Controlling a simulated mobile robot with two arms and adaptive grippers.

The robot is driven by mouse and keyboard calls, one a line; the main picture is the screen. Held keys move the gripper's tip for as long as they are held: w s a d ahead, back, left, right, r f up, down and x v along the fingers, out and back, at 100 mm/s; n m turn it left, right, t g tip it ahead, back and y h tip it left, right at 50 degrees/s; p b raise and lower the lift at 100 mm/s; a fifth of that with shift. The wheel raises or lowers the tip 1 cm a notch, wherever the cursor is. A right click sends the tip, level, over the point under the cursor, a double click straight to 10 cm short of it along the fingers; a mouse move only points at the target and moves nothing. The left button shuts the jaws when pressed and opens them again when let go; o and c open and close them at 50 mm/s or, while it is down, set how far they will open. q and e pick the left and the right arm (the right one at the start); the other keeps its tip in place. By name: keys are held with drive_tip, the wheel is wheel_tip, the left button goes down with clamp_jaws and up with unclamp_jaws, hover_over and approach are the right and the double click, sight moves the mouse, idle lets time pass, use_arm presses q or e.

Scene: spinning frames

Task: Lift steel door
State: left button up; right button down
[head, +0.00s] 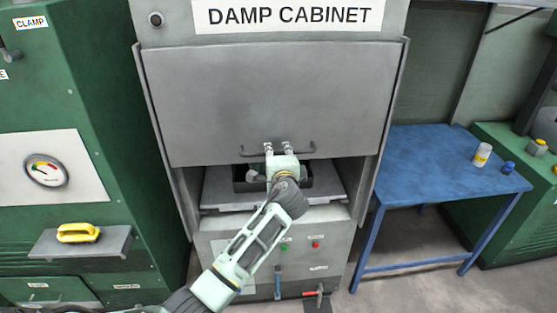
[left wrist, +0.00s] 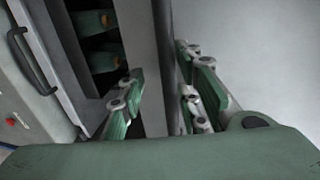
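The steel door (head: 270,100) is a flat grey panel, partly raised, with the dark chamber open below it. A dark bar handle (head: 312,149) runs along its lower edge. My left gripper (head: 279,148) is in front of the handle's middle and covers it. In the left wrist view, the gripper fingers (left wrist: 160,95) stand apart, with a grey edge behind the gap. My right gripper is in neither view.
A black tray (head: 240,180) sits in the chamber; the left wrist view shows green objects (left wrist: 95,55) in a dark space. A blue table (head: 425,160) with a yellow-and-white can (head: 482,155) stands right. A green machine (head: 105,130) stands close on the left.

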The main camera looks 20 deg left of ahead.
use_arm(q)
drive_tip(key=v, duration=1.2)
drive_tip(key=shift+f, duration=0.15)
wheel_tip(320, 180, down, 26)
drive_tip(key=s+d+g+h+b, duration=0.2)
drive_tip(key=d+g+h, duration=0.1)
drive_tip(key=h, duration=0.1)
drive_tip(key=s+f+g+h+b, duration=0.1)
drive_tip(key=s+f, duration=0.4)
drive_tip(key=f, duration=0.3)
drive_tip(key=s+f+g+h+b, duration=0.15)
drive_tip(key=s+f, duration=0.25)
drive_tip(key=f, duration=0.5)
drive_tip(key=s+d+f+n+g+b, duration=0.1)
drive_tip(key=s+f+n+g, duration=0.3)
drive_tip(key=s+f, duration=1.4)
drive_tip(key=s+f+n+g+h+b, duration=0.1)
drive_tip(key=s+f, duration=0.3)
drive_tip(key=s, duration=0.8)
drive_tip(key=s+a+f+n+g, duration=0.1)
drive_tip(key=s+f+n, duration=0.3)
drive_tip(key=s, duration=0.9)
drive_tip(key=shift+f+g+h+b, duration=0.35)
drive_tip(key=shift+f+b, duration=0.05)
drive_tip(key=shift+f, duration=0.4)
